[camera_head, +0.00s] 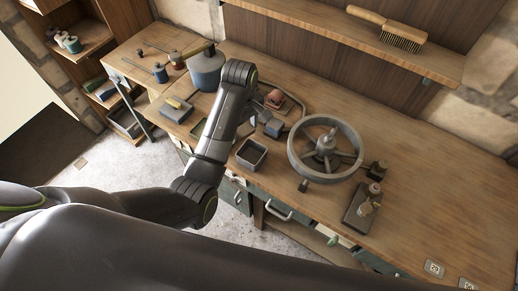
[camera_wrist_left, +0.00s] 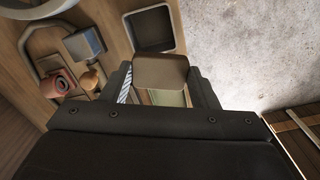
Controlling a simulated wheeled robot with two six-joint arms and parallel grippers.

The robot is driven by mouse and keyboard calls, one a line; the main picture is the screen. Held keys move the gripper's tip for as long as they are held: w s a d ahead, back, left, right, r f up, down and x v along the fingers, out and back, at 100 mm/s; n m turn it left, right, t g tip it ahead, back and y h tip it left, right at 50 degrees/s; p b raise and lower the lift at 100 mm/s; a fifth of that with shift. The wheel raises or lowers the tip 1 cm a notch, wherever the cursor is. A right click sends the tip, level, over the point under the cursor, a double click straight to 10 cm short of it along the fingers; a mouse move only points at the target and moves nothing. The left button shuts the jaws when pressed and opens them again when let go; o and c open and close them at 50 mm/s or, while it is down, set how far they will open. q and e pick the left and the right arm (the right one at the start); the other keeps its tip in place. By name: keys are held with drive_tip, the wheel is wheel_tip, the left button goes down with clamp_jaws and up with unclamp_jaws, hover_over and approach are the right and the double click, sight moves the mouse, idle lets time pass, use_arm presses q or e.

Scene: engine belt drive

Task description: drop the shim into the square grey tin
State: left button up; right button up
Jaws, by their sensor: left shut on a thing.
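The shim (camera_wrist_left: 160,70) is a flat brown plate in the left wrist view. My left gripper (camera_wrist_left: 163,82) is shut on it, with one dark finger at each side. The square grey tin (camera_head: 251,153) stands open near the bench's front edge, left of the spoked wheel. It also shows in the left wrist view (camera_wrist_left: 150,28), just beyond the shim, which overlaps its near edge in the picture. The tin looks empty. In the head view my forearm hides most of the left gripper and the shim. My right gripper is not in view.
A spoked wheel (camera_head: 325,148) lies right of the tin. A blue block (camera_wrist_left: 84,44) and a red part (camera_wrist_left: 58,84) are close by. A blue-grey pot (camera_head: 206,70) stands behind my arm. The bench's right side is largely clear.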

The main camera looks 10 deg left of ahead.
use_arm(q)
drive_tip(key=f, duration=0.4)
drive_tip(key=shift+d+f, duration=0.15)
drive_tip(key=shift+d, duration=0.05)
drive_tip(key=shift+a+f, duration=0.1)
drive_tip(key=shift+f, duration=0.7)
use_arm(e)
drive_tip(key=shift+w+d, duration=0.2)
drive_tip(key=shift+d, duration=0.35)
use_arm(q)
drive_tip(key=o, duration=1.2)
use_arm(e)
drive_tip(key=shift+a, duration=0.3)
use_arm(q)
drive_tip(key=shift+o, duration=0.2)
